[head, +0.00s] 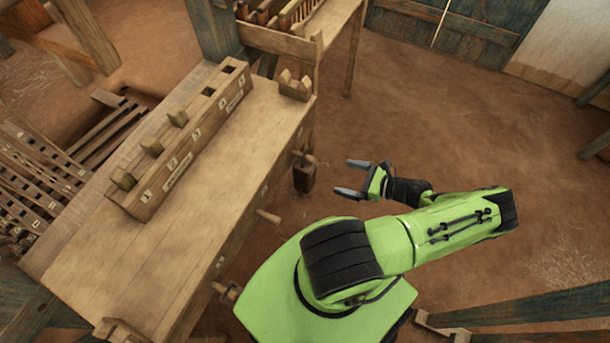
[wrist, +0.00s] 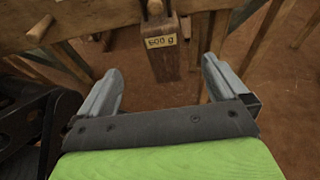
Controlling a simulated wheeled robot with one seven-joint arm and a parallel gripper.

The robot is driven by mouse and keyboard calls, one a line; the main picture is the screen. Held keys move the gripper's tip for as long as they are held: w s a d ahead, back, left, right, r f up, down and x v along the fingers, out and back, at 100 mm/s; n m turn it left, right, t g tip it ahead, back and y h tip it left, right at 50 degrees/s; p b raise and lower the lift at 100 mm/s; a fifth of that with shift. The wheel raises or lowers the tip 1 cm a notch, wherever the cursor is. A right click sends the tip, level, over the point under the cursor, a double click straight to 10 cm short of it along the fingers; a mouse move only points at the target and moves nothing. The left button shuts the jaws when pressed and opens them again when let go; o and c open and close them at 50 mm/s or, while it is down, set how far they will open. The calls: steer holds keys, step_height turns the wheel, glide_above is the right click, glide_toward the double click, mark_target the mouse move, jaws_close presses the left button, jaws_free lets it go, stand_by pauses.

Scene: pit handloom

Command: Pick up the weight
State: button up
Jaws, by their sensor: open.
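The weight (wrist: 162,58) is a brown wooden block with a yellow label reading 600 g. It hangs upright below a peg on the bench side. In the head view the weight (head: 305,178) shows as a dark block at the bench's right side, below the peg. My gripper (head: 344,177) is open and empty, its two fingers pointing left toward the weight with a gap between. In the wrist view my gripper (wrist: 162,84) has one finger on each side of the weight's line, and the weight is beyond the fingertips.
The wooden bench (head: 150,250) carries a long slotted rack (head: 182,140) with several blocks in it. Several pegs, one a bare peg (head: 268,215), stick out of the bench side. A wooden frame (head: 285,40) stands behind. The earth floor (head: 430,110) to the right is clear.

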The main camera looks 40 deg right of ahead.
mark_target(314, 170)
steer(key=b+x, duration=0.2)
steer(key=x, duration=0.8)
steer(key=shift+w+f, duration=0.25)
steer(key=shift+w, duration=0.1)
steer(key=b+x, duration=0.1)
steer(key=x, duration=0.3)
steer(key=shift+w+a+f, duration=0.1)
steer(key=shift+w+f, duration=0.05)
steer(key=shift+w+a, duration=0.1)
steer(key=shift+w, duration=0.25)
steer(key=c, duration=1.4)
steer(key=shift+c, duration=0.6)
steer(key=shift+r, duration=0.2)
